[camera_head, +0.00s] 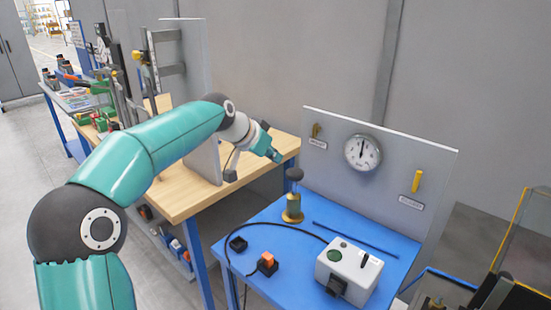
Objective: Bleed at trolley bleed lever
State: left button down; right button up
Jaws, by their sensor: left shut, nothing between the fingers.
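My left gripper (275,155) is shut and empty. It is in the air at the left of the grey panel (380,215), up and left of the brass post with a dark round knob (293,205). The panel carries a small brownish lever (316,130) at its upper left and a yellow upright lever (417,181) at its right, each above a small label. I cannot read the labels, so I cannot tell which one is the bleed lever. The gripper appears apart from both levers. My right gripper is not in view.
A round dial gauge (362,153) sits on the panel between the levers. The blue table (270,221) below holds a white box (348,272) with a green button, a black cable and an orange-topped switch (268,259). A wooden bench (180,197) stands left.

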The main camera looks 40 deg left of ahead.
aim_at(415, 188)
jog(key=z, duration=0.1)
jog(key=k, duration=1)
jog(key=u, duration=0.1)
